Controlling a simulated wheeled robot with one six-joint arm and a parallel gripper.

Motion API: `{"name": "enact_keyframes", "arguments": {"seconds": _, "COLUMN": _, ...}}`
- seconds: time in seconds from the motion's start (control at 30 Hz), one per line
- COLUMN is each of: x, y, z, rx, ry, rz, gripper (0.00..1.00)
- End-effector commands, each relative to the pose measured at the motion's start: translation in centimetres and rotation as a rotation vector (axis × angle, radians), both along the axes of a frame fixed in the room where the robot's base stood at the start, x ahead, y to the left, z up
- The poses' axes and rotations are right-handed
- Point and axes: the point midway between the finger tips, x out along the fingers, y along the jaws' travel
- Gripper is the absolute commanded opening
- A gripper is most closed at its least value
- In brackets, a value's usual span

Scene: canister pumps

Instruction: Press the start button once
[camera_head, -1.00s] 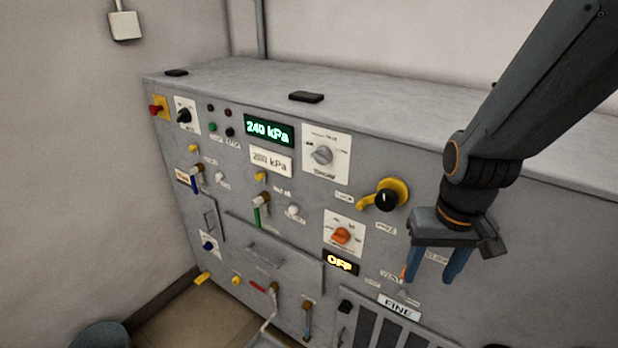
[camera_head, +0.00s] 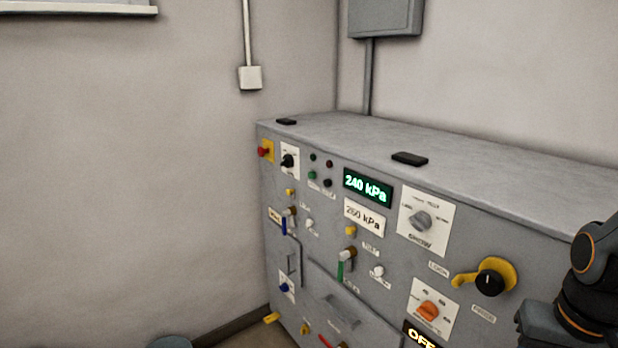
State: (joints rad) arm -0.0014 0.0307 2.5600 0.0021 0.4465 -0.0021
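A small green button (camera_head: 312,175) sits on the upper left of the grey machine panel (camera_head: 300,255), above a small label too blurred to read for sure. A black button (camera_head: 328,183) is just right of it. Two small dark lamps are above them, a green one (camera_head: 312,157) and a red one (camera_head: 329,164). My gripper (camera_head: 548,326) shows only in part at the lower right edge, far to the right of the green button. Its fingers are below the picture, so I cannot see whether they are open.
A green display (camera_head: 368,187) reads 240 kPa. A red button on yellow (camera_head: 265,151) and a black rotary switch (camera_head: 289,161) are left of the green button. A yellow-handled black knob (camera_head: 490,283) sticks out near my gripper.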

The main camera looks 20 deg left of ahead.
Motion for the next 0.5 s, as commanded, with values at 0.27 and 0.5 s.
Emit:
{"name": "enact_keyframes", "arguments": {"seconds": 0.27, "x": 0.0, "y": 0.0, "z": 0.0, "rx": 0.0, "ry": 0.0, "rz": 0.0, "gripper": 0.0}}
{"name": "enact_keyframes", "arguments": {"seconds": 0.5, "x": 0.0, "y": 0.0, "z": 0.0, "rx": 0.0, "ry": 0.0, "rz": 0.0, "gripper": 0.0}}
